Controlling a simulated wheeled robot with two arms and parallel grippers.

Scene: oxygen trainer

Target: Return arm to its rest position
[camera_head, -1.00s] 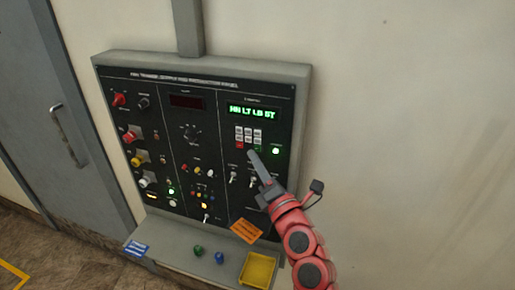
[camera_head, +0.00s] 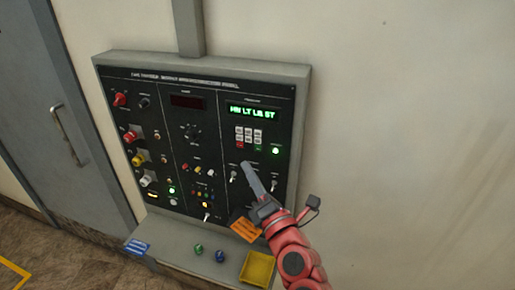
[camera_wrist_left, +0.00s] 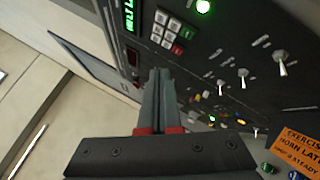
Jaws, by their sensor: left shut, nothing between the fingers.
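My left gripper (camera_head: 246,168) is shut and empty. Its red arm reaches up from the bottom right in the head view, in front of the lower right part of a black control panel (camera_head: 180,120). Its fingertips lie just below the keypad (camera_head: 248,136) in the picture; I cannot tell how far they are from the panel face. The wrist view shows the closed fingers (camera_wrist_left: 160,82) pointing toward the panel, with the keypad (camera_wrist_left: 172,32) above them and toggle switches (camera_wrist_left: 281,62) to the right. My right gripper is not in view.
A ledge (camera_head: 180,256) under the panel carries a yellow tray (camera_head: 258,269), a green knob (camera_head: 198,249) and a blue knob (camera_head: 220,256). An orange card (camera_head: 245,230) is near the arm. A grey door (camera_head: 50,110) stands left. Bare wall (camera_head: 410,130) lies right.

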